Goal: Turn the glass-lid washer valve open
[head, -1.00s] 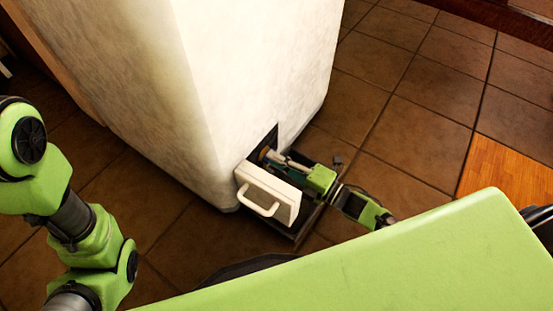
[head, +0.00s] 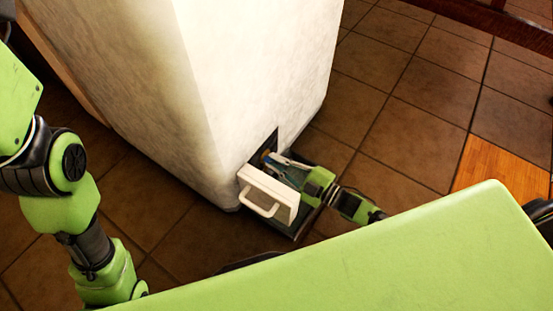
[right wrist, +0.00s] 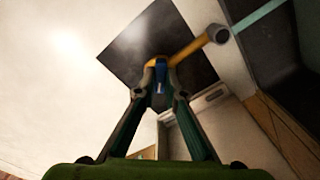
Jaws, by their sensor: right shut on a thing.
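The valve is at a dark square opening (right wrist: 150,42) low in the white cabinet wall. It shows in the right wrist view as a yellow-orange pipe (right wrist: 190,50) with a small blue handle (right wrist: 160,74). My right gripper (right wrist: 161,66) is shut on the blue handle, its two fingers closing from both sides and hiding part of it. In the head view my right gripper (head: 277,164) reaches into the opening behind the white door. The valve is small and mostly hidden there. My left arm shows at the left, but its gripper is out of view.
A white panel with a loop handle (head: 268,196) stands open in front of the opening, close beside my right gripper. The tall white cabinet (head: 250,70) rises above it. Brown floor tiles (head: 420,110) are clear to the right.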

